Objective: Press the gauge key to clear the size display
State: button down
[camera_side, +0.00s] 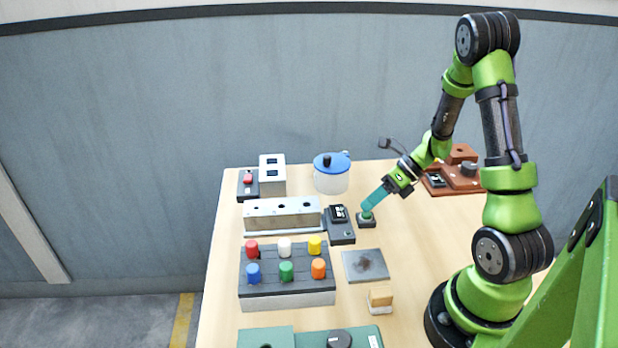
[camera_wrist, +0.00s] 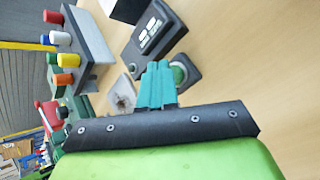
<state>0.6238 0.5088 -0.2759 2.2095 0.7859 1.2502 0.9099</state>
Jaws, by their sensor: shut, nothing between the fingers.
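The gauge (camera_side: 341,224) is a dark box with a small display, standing near the middle of the table. In the wrist view the gauge (camera_wrist: 154,36) shows light marks on its display, too small to read. Beside it is a small dark block with a round green key (camera_side: 366,219); in the wrist view the key (camera_wrist: 179,74) is partly hidden behind my fingers. My gripper (camera_side: 368,208) has teal fingers, shut and empty, pointing down at the key. The fingertips (camera_wrist: 158,65) are at or just above it; I cannot tell whether they touch.
A rack with coloured pegs (camera_side: 287,293), a pale block with holes (camera_side: 281,215) and a grey plate (camera_side: 365,266) lie left of and in front of the key. A blue-lidded pot (camera_side: 331,178) stands behind. A brown fixture (camera_side: 452,180) is back right. Table right of the key is clear.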

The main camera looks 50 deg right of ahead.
aim_at(370, 212)
jog(key=shift+r, duration=0.45)
jog(key=shift+r, duration=0.1)
jog(key=shift+r, duration=2.4)
